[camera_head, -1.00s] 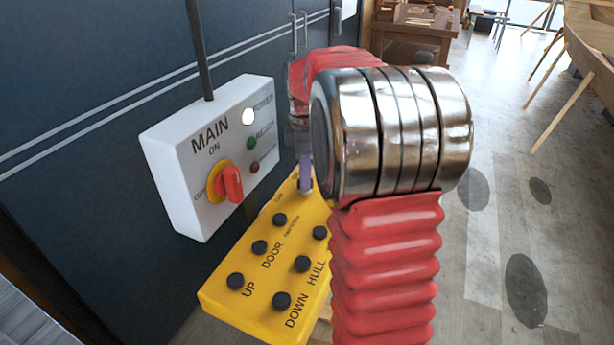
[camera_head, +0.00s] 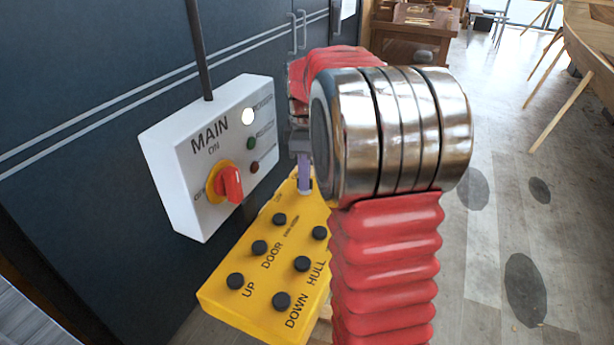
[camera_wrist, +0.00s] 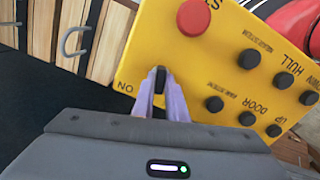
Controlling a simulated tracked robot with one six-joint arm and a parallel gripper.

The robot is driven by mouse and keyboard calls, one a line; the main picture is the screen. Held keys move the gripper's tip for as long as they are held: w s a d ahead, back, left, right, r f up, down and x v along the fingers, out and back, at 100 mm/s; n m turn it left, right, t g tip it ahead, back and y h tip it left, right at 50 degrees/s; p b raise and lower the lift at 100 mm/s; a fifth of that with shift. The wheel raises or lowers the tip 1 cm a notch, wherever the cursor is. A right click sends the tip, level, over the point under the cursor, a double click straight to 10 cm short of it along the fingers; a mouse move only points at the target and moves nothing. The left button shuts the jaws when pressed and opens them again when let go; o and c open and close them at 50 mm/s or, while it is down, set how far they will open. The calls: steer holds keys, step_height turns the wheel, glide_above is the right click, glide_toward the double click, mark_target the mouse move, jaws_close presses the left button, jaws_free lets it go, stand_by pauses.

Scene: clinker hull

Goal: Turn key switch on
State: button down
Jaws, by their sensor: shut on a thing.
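The key switch (camera_wrist: 160,78) shows in the wrist view as a small dark upright piece on the yellow control box (camera_wrist: 140,50), beside the upside-down word ON. My gripper (camera_wrist: 160,86) has its two pale purple fingers closed around this dark piece. In the head view my gripper (camera_head: 304,178) is at the far end of the yellow box (camera_head: 228,300), partly behind my own arm. The key switch is hidden there by the fingers and arm. How far the key is turned is hard to tell.
A red button (camera_wrist: 194,17) sits near the key, with several black buttons (camera_wrist: 249,59) beyond it. A white MAIN box (camera_head: 180,180) with a red rotary knob (camera_head: 231,184) hangs on the dark wall to the left. Open floor (camera_head: 500,220) lies to the right.

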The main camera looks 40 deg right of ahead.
steer(key=m, duration=0.4)
steer(key=shift+s+a+m, duration=0.1)
steer(key=shift+s+m, duration=0.05)
steer(key=shift+m, duration=0.15)
steer(key=m, duration=0.4)
steer(key=shift+f+m, duration=0.1)
steer(key=shift+m, duration=0.3)
steer(key=c, duration=1.8)
jaws_free()
steer(key=shift+o, duration=0.2)
